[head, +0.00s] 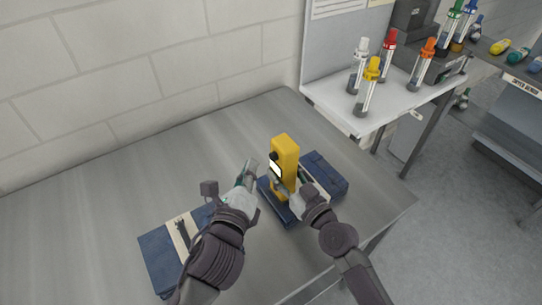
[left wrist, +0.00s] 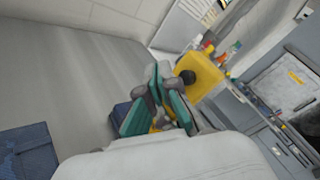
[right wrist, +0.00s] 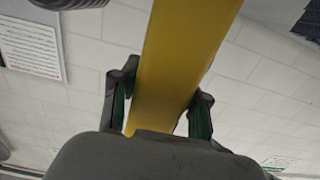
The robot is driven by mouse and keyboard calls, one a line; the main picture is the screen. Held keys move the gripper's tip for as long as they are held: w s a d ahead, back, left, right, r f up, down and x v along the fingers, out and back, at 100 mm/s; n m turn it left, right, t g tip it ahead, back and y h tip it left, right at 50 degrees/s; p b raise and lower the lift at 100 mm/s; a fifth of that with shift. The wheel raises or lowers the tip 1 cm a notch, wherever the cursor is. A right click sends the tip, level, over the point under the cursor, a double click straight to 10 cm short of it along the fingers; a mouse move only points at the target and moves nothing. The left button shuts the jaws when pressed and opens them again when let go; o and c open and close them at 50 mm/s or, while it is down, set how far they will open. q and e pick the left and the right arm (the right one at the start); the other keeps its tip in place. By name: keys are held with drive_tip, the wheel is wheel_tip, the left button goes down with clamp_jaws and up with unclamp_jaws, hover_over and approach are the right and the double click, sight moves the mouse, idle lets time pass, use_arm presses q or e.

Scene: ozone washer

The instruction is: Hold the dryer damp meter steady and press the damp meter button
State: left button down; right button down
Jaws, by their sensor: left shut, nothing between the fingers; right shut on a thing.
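The yellow damp meter (head: 286,152) stands roughly upright over dark blue folded cloth, with a white screen and a round black button (head: 273,157) on its left-facing side. My right gripper (head: 290,189) is shut on its lower part. The right wrist view shows the yellow body (right wrist: 178,60) between the two fingers (right wrist: 160,108). My left gripper (head: 251,168) is shut and empty, just left of the meter. In the left wrist view its fingertips (left wrist: 162,84) are near the meter (left wrist: 205,74) and its black button (left wrist: 187,77); whether they touch cannot be told.
Dark blue folded cloth (head: 330,172) lies under and beside the meter on the grey metal table (head: 110,190). Another folded blue bundle (head: 158,262) lies at front left, partly behind my left arm. A white shelf (head: 330,104) with several coloured bottles stands at back right.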

use_arm(q)
drive_tip(key=shift+w+d, duration=0.5)
drive_tip(key=shift+d, duration=0.2)
drive_tip(key=shift+d, duration=0.1)
idle(1.0)
drive_tip(key=shift+w+d, duration=0.25)
drive_tip(key=shift+w+d, duration=0.3)
drive_tip(key=shift+d, duration=0.1)
idle(1.0)
drive_tip(key=shift+s, duration=0.1)
drive_tip(key=shift+s+a, duration=0.5)
drive_tip(key=shift+a, duration=0.25)
drive_tip(key=s+a, duration=0.1)
drive_tip(key=a, duration=0.1)
drive_tip(key=s+a, duration=0.2)
idle(0.3)
